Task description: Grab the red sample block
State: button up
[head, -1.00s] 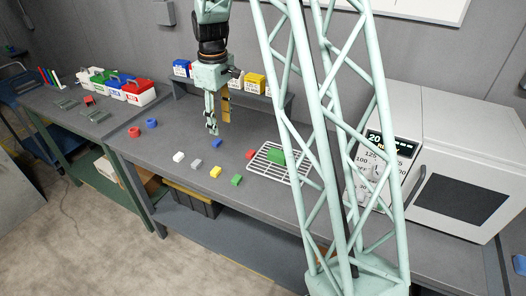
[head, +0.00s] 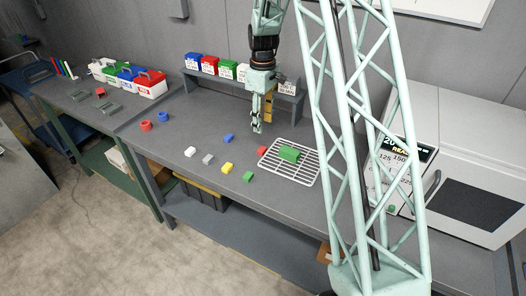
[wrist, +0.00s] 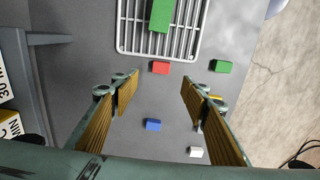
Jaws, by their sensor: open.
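The red sample block (head: 262,151) lies on the grey bench at the left edge of the white wire rack (head: 268,167). In the wrist view the red block (wrist: 160,68) lies just outside the rack's edge, ahead of the gap between my fingers. My gripper (head: 257,130) points down above the bench, to the left of and behind the red block. In the wrist view my gripper (wrist: 158,92) has its two tan-padded fingers wide apart with nothing between them.
A green block (head: 289,153) lies on the rack. Blue (head: 228,139), white (head: 190,152), grey (head: 208,159), yellow (head: 227,168) and small green (head: 248,177) blocks lie nearby. Labelled bins (head: 209,64) stand on a shelf behind. An oven (head: 465,150) stands at the right.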

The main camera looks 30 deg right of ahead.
jog(key=shift+f, duration=0.15)
send_over(262, 149)
jog(key=shift+d+f, duration=0.2)
jog(key=shift+f, duration=3.95)
jog(key=shift+w+a+f, duration=0.1)
jog(key=shift+f, duration=1.2)
jog(key=shift+a+f, duration=0.1)
jog(key=shift+f, duration=1.2)
jog(key=shift+c, duration=0.7)
jog(key=c, duration=0.8)
